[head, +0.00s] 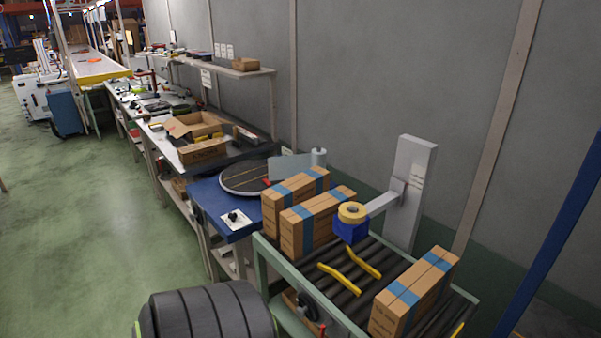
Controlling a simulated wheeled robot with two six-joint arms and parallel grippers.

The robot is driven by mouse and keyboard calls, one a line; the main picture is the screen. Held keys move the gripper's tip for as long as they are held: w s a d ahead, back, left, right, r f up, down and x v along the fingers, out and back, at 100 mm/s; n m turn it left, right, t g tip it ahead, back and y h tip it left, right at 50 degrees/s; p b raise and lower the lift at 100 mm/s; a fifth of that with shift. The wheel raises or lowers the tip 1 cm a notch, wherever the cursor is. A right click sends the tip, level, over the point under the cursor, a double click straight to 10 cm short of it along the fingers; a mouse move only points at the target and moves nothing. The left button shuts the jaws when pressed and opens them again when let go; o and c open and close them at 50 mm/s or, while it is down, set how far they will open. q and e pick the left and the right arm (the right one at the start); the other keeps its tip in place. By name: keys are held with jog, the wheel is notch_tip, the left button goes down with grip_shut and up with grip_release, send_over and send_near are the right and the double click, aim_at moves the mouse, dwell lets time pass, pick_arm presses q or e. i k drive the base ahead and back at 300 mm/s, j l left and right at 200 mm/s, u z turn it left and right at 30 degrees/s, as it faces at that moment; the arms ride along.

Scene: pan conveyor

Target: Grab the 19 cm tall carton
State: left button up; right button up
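Three tall brown cartons with blue tape bands are in the head view. One carton (281,211) stands at the far end of the roller conveyor (338,297), by the blue table. A second carton (305,233) stands close beside it, a little nearer. A third carton (404,299) stands apart at the right, on the near part of the rollers. All three look upright and similar in height; I cannot tell which is 19 cm tall. Neither of my grippers is in view.
Two yellow bent guide bars (339,279) lie over the rollers between the cartons. A grey post (408,190) carries an arm with a blue block (350,232) and tape roll (352,211) above them. A blue table (205,192) adjoins. Green floor (75,220) is open at left.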

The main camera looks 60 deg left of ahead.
aim_at(306, 185)
jog(key=u, duration=2.1)
jog(key=i+j+z, duration=0.1)
jog(key=j+z, duration=0.2)
jog(key=z, duration=0.15)
jog(key=j+z, duration=0.4)
jog(key=i+j+z, duration=0.1)
jog(key=j+z, duration=0.15)
jog(key=z, duration=0.2)
jog(key=j+z, duration=0.4)
jog(key=k+l, duration=0.05)
jog(key=l, duration=0.05)
